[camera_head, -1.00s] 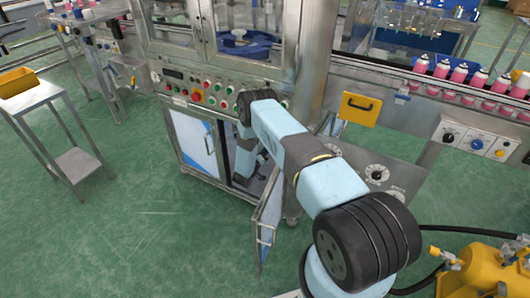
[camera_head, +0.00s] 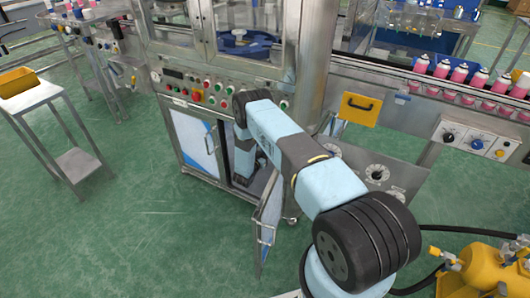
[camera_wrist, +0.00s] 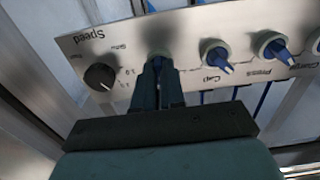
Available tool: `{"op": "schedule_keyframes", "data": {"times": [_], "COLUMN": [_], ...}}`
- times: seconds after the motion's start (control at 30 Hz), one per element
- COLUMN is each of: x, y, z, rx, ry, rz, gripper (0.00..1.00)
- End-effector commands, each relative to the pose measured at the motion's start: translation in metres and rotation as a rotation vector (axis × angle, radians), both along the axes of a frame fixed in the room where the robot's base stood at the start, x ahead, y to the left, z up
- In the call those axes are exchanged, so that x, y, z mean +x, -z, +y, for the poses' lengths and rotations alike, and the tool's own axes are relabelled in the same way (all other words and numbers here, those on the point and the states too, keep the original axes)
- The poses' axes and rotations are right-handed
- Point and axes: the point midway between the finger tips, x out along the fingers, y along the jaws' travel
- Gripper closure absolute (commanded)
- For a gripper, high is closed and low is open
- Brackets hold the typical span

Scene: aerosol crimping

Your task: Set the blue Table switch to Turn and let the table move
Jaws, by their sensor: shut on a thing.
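In the wrist view the blue Table switch (camera_wrist: 158,53) is mostly hidden behind my gripper (camera_wrist: 160,70); only the part by the panel shows above the fingertips. My gripper is shut on it. Its name label is covered, and I cannot read which way it points. The switch sits on a light metal panel (camera_wrist: 190,30) that appears upside down, with the black Speed knob (camera_wrist: 100,76) to its left and the blue Cap switch (camera_wrist: 215,55) to its right. In the head view my arm reaches into the open cabinet and the gripper is hidden.
A blue Press switch (camera_wrist: 272,47) is further right on the panel. In the head view the open cabinet door (camera_head: 268,220) stands close to my arm. The machine's button panel (camera_head: 200,92) is above the cabinet. A blue turntable (camera_head: 248,43) shows behind the glass.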

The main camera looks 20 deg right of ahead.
Motion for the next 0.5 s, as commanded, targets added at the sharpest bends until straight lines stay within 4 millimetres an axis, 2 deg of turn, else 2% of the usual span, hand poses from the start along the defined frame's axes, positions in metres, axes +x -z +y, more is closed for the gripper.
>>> {"op": "schedule_keyframes", "data": {"times": [0.5], "x": [-0.0002], "y": [0.0014], "z": [0.0015], "rx": [0.344], "ry": [-0.002], "rz": [-0.337], "gripper": [1.0]}}
